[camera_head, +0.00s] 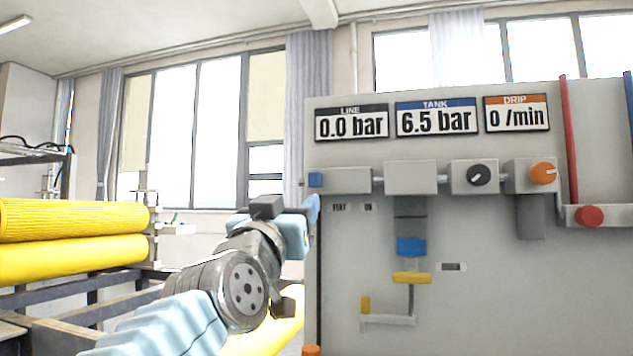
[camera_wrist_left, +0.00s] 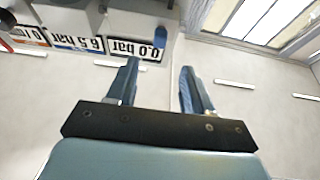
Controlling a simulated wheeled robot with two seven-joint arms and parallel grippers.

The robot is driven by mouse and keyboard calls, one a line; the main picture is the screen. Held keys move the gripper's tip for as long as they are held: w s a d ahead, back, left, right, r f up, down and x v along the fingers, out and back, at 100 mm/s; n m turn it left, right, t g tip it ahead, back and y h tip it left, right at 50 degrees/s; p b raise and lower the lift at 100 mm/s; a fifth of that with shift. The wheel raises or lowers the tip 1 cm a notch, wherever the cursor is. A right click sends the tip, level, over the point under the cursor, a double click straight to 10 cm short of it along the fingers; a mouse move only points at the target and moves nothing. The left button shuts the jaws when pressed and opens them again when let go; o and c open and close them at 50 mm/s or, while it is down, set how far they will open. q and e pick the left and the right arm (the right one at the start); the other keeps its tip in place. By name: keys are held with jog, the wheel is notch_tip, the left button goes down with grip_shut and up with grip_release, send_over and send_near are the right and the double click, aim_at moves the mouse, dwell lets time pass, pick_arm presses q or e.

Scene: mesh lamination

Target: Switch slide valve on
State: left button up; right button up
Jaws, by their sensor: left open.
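The slide valve is a grey block (camera_head: 346,181) at the upper left of the panel, with a blue end piece (camera_head: 315,180) on its left side. Small labels below it seem to read VENT and ON. My left gripper (camera_head: 313,209) is just below and beside the blue end, at the panel's left edge, and I see no contact. In the left wrist view my left gripper (camera_wrist_left: 158,84) is open, with nothing between its two blue fingers. That view is turned over and shows the 0.0 bar display (camera_wrist_left: 139,49) beyond the fingers. My right gripper is not in view.
The panel (camera_head: 480,300) carries LINE 0.0 bar (camera_head: 352,124), TANK 6.5 bar (camera_head: 437,119) and DRIP 0 /min (camera_head: 516,114) displays. A black knob (camera_head: 479,175), an orange knob (camera_head: 543,173) and a red knob (camera_head: 589,216) stick out to the right.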

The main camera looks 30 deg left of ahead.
aim_at(314, 183)
pick_arm(q)
jog(key=p+x, duration=0.4)
jog(key=x, duration=0.7)
jog(key=shift+p, duration=0.4)
jog(key=shift+f, duration=0.1)
jog(key=shift+c, duration=0.3)
grip_shut()
